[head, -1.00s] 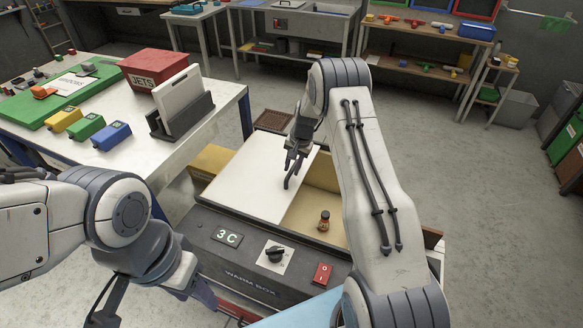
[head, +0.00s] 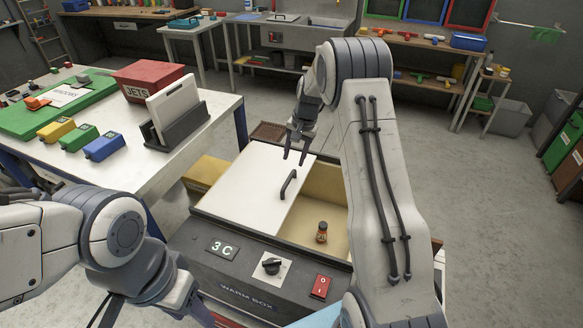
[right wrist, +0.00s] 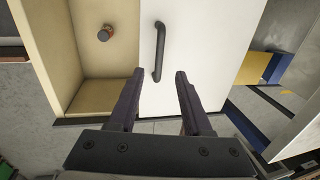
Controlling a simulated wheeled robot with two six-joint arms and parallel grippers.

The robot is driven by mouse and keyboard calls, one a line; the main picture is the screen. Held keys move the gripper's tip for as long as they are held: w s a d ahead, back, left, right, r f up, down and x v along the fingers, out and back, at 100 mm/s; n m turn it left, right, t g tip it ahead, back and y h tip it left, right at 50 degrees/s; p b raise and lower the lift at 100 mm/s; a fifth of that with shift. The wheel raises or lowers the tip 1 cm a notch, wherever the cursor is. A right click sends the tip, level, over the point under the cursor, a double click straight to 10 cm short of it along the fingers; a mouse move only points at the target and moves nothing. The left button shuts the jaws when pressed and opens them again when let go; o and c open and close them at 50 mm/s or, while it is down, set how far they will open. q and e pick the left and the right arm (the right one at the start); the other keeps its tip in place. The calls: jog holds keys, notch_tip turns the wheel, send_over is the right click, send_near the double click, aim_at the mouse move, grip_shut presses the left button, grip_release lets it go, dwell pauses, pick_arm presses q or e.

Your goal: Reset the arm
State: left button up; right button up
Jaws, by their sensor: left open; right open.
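My right gripper (head: 294,154) is open and empty above the far part of the warm box (head: 226,258). The white lid (head: 248,192) covers the left part of the box, and its black handle (head: 288,185) is near the right edge. In the right wrist view my right gripper (right wrist: 158,72) has its fingers apart, with the handle (right wrist: 159,50) beyond them and not between them. A small brown bottle (head: 322,232) stands in the uncovered right part of the box; it also shows in the right wrist view (right wrist: 105,33).
A table at left holds a red JETS box (head: 148,80), a dark rack with a white panel (head: 176,115), a green board (head: 55,105) and yellow, green and blue blocks (head: 104,146). The box front has a dial (head: 272,266) and a red switch (head: 320,287).

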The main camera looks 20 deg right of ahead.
jog(key=shift+r, duration=0.35)
